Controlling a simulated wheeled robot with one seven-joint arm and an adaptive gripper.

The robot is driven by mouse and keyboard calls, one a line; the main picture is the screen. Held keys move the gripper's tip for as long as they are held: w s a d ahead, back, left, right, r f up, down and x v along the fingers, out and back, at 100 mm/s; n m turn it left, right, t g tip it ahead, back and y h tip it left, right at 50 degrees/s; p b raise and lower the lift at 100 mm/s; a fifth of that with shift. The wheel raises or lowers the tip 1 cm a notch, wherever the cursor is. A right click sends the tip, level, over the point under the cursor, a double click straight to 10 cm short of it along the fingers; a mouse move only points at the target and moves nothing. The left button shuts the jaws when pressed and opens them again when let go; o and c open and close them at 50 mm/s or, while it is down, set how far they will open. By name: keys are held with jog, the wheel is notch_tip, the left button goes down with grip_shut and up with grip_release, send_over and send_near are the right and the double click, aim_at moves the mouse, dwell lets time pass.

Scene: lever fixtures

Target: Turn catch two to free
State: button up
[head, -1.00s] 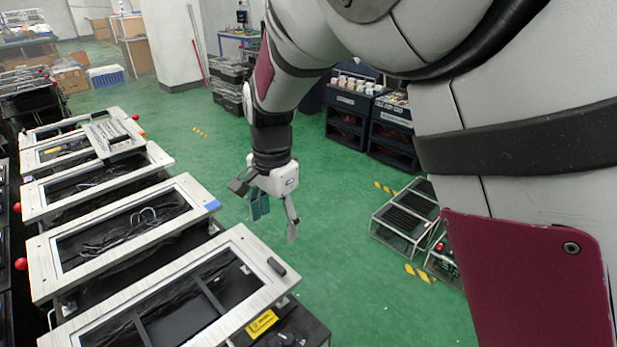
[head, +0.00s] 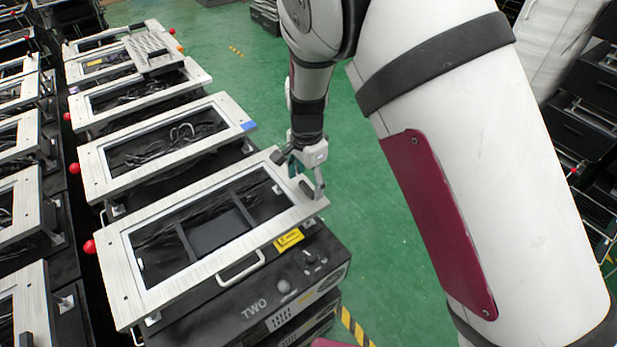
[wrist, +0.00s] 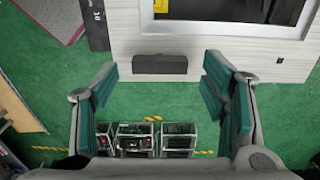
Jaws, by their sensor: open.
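The unit marked TWO (head: 254,309) is a black box under a silver metal frame (head: 210,262) in the head view. A short black bar, seemingly its catch, lies on the frame's right end; it shows in the wrist view as a dark bar (wrist: 159,64) along the frame's edge. My gripper (head: 306,184) is over that end of the frame. In the wrist view my gripper (wrist: 160,82) is open, its two teal-padded fingers spread to either side of the bar, with gaps on both sides. In the head view the gripper partly hides the bar.
A red ball knob (head: 89,246) is at the frame's left end. A yellow label (head: 289,238) and a handle (head: 241,268) are on the near side. Similar framed units (head: 165,145) stand in a row behind. Green floor (head: 365,240) is open to the right.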

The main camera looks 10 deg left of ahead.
jog(key=shift+f, duration=0.8)
jog(key=shift+c, duration=0.6)
jog(key=c, duration=1)
